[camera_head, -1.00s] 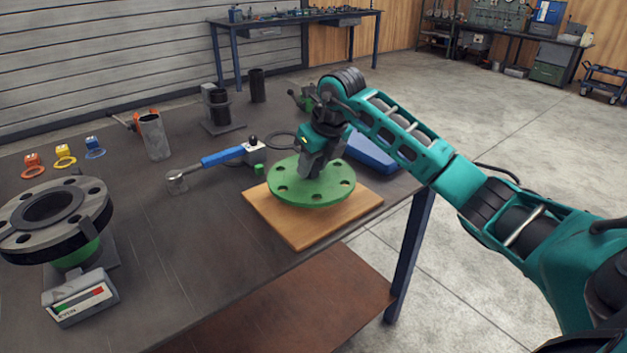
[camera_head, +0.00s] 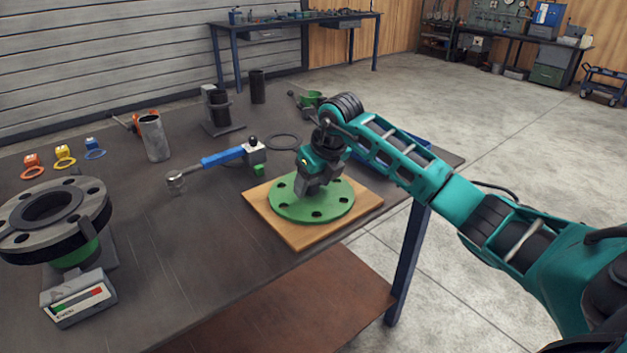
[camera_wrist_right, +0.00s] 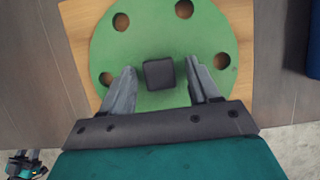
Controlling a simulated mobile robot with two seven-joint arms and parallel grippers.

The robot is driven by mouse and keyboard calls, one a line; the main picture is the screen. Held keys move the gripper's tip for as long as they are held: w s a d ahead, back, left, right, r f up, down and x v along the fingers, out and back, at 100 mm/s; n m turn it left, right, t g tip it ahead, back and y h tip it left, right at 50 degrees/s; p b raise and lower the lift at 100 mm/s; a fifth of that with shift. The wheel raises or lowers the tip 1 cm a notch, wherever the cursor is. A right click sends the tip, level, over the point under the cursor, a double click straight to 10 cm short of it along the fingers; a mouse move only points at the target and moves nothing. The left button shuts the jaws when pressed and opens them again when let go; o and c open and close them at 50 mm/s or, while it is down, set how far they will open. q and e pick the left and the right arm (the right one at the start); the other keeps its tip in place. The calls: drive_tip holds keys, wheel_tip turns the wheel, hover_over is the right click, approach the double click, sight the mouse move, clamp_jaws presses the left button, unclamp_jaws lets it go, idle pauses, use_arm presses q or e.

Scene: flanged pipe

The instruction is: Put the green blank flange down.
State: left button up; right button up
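The green blank flange (camera_head: 286,206) is a round disc with several bolt holes. It lies flat on the square wooden board (camera_head: 300,238) near the table's right front corner. In the right wrist view the flange (camera_wrist_right: 150,30) has a dark square knob (camera_wrist_right: 159,73) at its middle. My right gripper (camera_head: 309,193) is low over the flange's middle. Its two fingers (camera_wrist_right: 160,66) stand on either side of the knob, with a visible gap on each side, so it is open.
A dark flanged pipe (camera_head: 85,215) with a green band stands at the left, behind a small grey gauge box (camera_head: 80,298). A blue-handled wrench (camera_head: 222,157) and a black ring (camera_head: 284,142) lie behind the board. A blue tray (camera_head: 415,150) is behind my right arm.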

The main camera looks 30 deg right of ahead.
drive_tip(key=shift+r, duration=0.3)
drive_tip(key=p+v, duration=0.1)
drive_tip(key=v, duration=1)
drive_tip(key=shift+s+r, duration=0.1)
drive_tip(key=shift+r, duration=0.25)
drive_tip(key=shift+a, duration=0.15)
